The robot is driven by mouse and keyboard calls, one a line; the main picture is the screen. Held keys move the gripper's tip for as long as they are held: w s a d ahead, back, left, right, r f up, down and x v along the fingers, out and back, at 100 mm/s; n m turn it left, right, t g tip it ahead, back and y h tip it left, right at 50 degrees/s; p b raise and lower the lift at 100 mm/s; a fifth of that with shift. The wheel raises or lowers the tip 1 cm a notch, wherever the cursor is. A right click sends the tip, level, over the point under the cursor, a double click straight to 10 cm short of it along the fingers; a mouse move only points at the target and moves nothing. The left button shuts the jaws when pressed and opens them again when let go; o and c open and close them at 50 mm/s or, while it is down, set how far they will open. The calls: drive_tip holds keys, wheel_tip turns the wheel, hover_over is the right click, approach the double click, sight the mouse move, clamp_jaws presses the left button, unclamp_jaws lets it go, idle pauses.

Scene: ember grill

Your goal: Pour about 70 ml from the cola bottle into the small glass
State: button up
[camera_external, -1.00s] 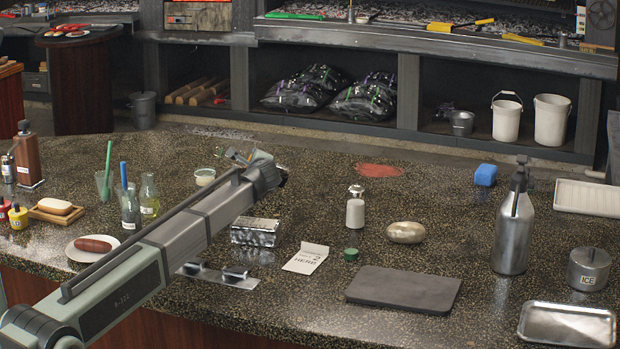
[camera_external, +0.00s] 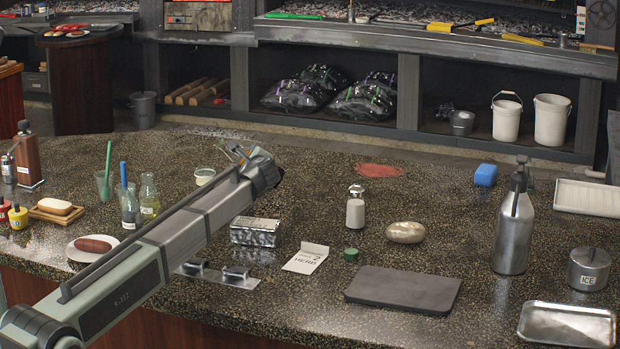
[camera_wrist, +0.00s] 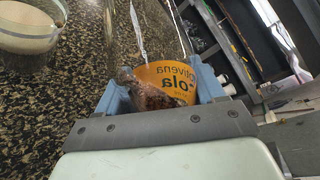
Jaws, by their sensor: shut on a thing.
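My gripper (camera_wrist: 163,98) is shut on the cola bottle (camera_wrist: 163,80), its blue pads on either side of it. The bottle is clear, with an orange-yellow label reading "Cola" in mirrored letters and dark liquid inside. It looks tilted, and I cannot see its mouth clearly. In the outside view my wrist (camera_external: 258,168) is above the counter's middle and hides most of the gripper and bottle. I cannot pick out the small glass for certain; a round clear vessel with pale contents (camera_wrist: 32,28) shows at the upper left of the wrist view.
Left of my arm stand glass containers (camera_external: 149,195) with coloured sticks and a plate (camera_external: 78,257) with a sausage. To the right are a shaker (camera_external: 355,207), a folded card (camera_external: 307,258), a dark board (camera_external: 402,291) and a metal bottle (camera_external: 514,230). The counter's back middle is mostly clear.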

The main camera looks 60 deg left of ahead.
sight(239, 155)
drive_tip(key=s+m, duration=0.1)
drive_tip(key=s+r+m, duration=0.1)
drive_tip(key=m, duration=0.1)
drive_tip(key=shift+a+r+g+y, duration=0.25)
drive_tip(key=shift+a+g+y, duration=0.1)
drive_tip(key=shift+g+y, duration=0.05)
drive_tip(key=m, duration=0.2)
drive_tip(key=shift+r+m+y, duration=0.3)
drive_tip(key=shift+y, duration=0.1)
drive_tip(key=m, duration=0.2)
drive_tip(key=m+y, duration=0.1)
drive_tip(key=shift+s+a+m+g, duration=0.1)
drive_tip(key=shift+s+m+g, duration=0.2)
drive_tip(key=shift+s+m, duration=0.1)
drive_tip(key=shift+w, duration=0.15)
idle(1.9)
